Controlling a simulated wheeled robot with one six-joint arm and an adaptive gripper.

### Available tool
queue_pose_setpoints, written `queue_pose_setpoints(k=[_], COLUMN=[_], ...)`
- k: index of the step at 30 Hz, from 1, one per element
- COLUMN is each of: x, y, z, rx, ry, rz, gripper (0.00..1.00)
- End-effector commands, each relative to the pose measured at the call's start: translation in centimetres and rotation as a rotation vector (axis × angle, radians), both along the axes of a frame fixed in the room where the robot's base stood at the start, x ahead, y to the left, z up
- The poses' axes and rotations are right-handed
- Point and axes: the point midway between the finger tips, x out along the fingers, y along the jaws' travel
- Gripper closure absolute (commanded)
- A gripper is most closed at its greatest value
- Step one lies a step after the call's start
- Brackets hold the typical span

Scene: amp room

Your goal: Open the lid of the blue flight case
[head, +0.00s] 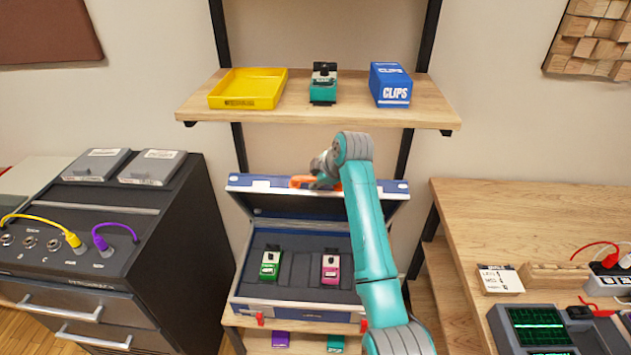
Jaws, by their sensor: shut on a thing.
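The blue flight case (293,302) sits on a low wooden shelf in the middle of the head view. Its lid (245,183) is raised at the back, with its front edge toward me and its dark lining partly showing beneath. My gripper (306,182) is at the lid's front edge, near the middle, shut on an orange handle (301,181). My arm hides part of the lid's right half and of the case's right side. Inside the case, a green pedal (270,264) and a pink pedal (331,268) stand in dark foam.
Above the lid, a wooden wall shelf (300,113) holds a yellow tray (248,90), a teal pedal (323,84) and a blue clips box (390,84). A dark cabinet (165,235) stands left, with cables. A wooden bench (520,225) stands right, with a scope (535,330).

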Motion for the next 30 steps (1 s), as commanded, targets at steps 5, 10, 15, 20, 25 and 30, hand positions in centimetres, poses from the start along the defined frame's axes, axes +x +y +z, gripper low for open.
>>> queue_pose_setpoints(k=[5, 10, 15, 20, 25, 30], x=[0.2, 0.1, 0.0, -0.6, -2.1, -3.8], y=[-0.4, -0.3, -0.2, -0.7, -1.9, -3.2], z=[0.2, 0.1, 0.2, 1.3, 3.7, 6.3], rx=[-0.002, -0.002, -0.001, 0.000, -0.001, -0.001], ry=[-0.004, -0.002, -0.002, -0.005, -0.006, -0.005], rz=[-0.006, -0.003, -0.003, -0.002, -0.003, -0.005], gripper=[0.56, 0.55, 0.55, 0.55, 0.55, 0.55])
